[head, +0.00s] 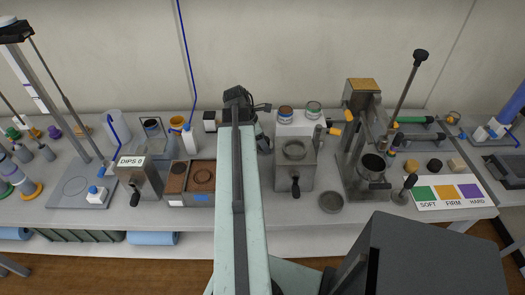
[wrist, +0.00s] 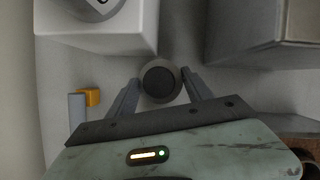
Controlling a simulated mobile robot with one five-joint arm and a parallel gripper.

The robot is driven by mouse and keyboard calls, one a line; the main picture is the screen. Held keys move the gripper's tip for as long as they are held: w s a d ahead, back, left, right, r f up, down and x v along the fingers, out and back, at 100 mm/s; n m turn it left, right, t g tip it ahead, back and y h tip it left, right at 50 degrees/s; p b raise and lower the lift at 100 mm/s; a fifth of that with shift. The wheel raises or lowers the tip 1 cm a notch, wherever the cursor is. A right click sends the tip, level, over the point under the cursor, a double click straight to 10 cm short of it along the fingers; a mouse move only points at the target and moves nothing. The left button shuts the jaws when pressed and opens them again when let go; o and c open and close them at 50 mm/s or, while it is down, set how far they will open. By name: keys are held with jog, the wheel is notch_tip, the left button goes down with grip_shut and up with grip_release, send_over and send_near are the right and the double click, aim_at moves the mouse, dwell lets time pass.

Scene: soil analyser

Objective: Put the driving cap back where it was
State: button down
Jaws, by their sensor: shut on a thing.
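A round dark-topped piece with a grey rim, which I take to be the driving cap (wrist: 159,82), sits between the two fingers of my gripper (wrist: 160,80) in the wrist view. The fingers are shut on its sides. It is seen from above, so its lower part is hidden and I cannot tell whether it touches the bench. In the head view my gripper (head: 262,139) is at the far end of my arm, just left of the white block. My arm hides much of that area, and the cap is not clear there.
The white block (head: 293,128) bears two jars, and a metal box (head: 294,176) with a ring on top stands in front of it. Both flank the gripper closely. Left of my arm is a brown tray (head: 200,198). An orange piece (wrist: 92,97) lies near the left finger.

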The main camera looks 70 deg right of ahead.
notch_tip(320, 180, down, 2)
jog(key=shift+f+b, duration=0.2)
jog(key=shift+b, duration=0.25)
jog(key=shift+r, duration=0.25)
jog(key=shift+f, duration=0.15)
jog(key=shift+c, duration=2.1)
grip_release()
jog(key=shift+r+p, duration=0.4)
jog(key=shift+p, duration=0.05)
jog(key=p+v, duration=1)
jog(key=v, duration=0.1)
jog(key=shift+w+r+p, duration=0.15)
jog(key=shift+r+p, duration=0.05)
jog(key=shift+p, duration=0.1)
